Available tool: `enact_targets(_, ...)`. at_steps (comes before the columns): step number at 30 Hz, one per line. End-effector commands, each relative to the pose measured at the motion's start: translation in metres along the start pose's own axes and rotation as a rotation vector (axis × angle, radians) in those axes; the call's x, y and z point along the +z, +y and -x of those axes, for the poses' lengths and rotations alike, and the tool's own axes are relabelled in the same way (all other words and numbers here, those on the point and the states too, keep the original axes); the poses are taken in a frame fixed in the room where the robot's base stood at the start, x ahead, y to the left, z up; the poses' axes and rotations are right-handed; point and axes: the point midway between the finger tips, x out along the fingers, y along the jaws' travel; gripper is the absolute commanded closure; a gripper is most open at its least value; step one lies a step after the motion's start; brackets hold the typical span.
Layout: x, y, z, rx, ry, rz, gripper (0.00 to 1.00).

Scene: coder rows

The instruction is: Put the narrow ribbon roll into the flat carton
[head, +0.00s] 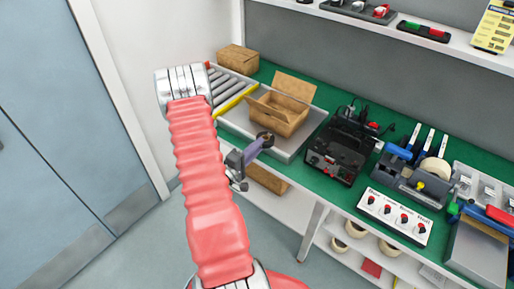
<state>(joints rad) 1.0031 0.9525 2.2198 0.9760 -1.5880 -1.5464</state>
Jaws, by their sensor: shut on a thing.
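My gripper (259,145) is at the end of my arm, left of centre in the head view. It is shut on a small dark brown roll, apparently the narrow ribbon roll (266,136), at its purple fingertips. The roll is partly hidden by the fingers. An open brown carton (285,124), apparently the flat carton, has its back flap raised and stands on a grey tray-like surface. The roll appears just in front of the carton's near left side in the picture. I cannot tell its height or whether it touches anything. The carton's inside is only partly visible.
A closed brown box (238,58) and a roller conveyor (226,84) with a yellow edge lie behind. A black machine (340,148) stands right of the carton. A switch box (396,216) and tool holder (418,180) are further right. Shelves run above and below the green bench.

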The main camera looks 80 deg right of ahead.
Motion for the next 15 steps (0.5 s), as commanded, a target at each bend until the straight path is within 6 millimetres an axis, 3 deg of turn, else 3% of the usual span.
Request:
enact_targets(7, -0.0001, -0.0020, -0.0001, 0.000, 0.000, 0.000, 1.00)
enact_targets(8, -0.0001, -0.0017, -0.0001, 0.000, 0.000, 0.000, 0.79)
enact_targets(15, 0.0000, -0.0015, -0.0001, 0.000, 0.000, 0.000, 0.62)
